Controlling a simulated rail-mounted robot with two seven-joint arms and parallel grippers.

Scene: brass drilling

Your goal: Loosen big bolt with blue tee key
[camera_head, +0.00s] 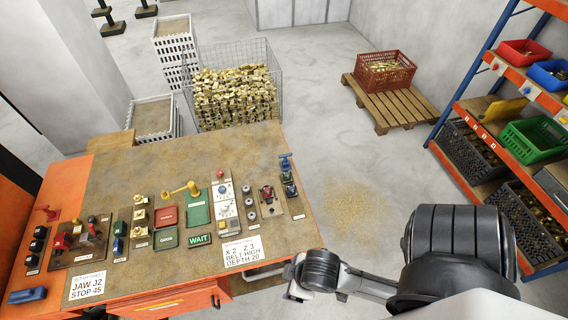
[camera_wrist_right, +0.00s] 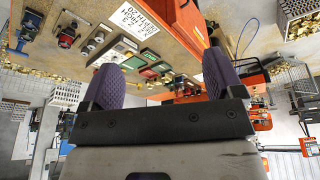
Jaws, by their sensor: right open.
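A blue tee-shaped key (camera_head: 286,158) stands upright at the right end of the workbench, on a small dark fixture (camera_head: 290,188). A bolt under it is too small to make out. My right gripper (camera_head: 292,284) is at the bench's front right corner, in front of the key and lower in the picture, apart from it. In the right wrist view my right gripper (camera_wrist_right: 162,78) is open, with two purple ribbed pads and nothing between them. The bench appears upside down behind the pads there. My left gripper is in neither view.
The bench top (camera_head: 230,150) is bare at the back. A row of small fixtures, a yellow-handled part (camera_head: 182,190), a green WAIT sign (camera_head: 200,239) and a setup card (camera_head: 241,253) fill its front. A blue block (camera_head: 27,295) lies front left. A shelf rack (camera_head: 478,60) stands far right.

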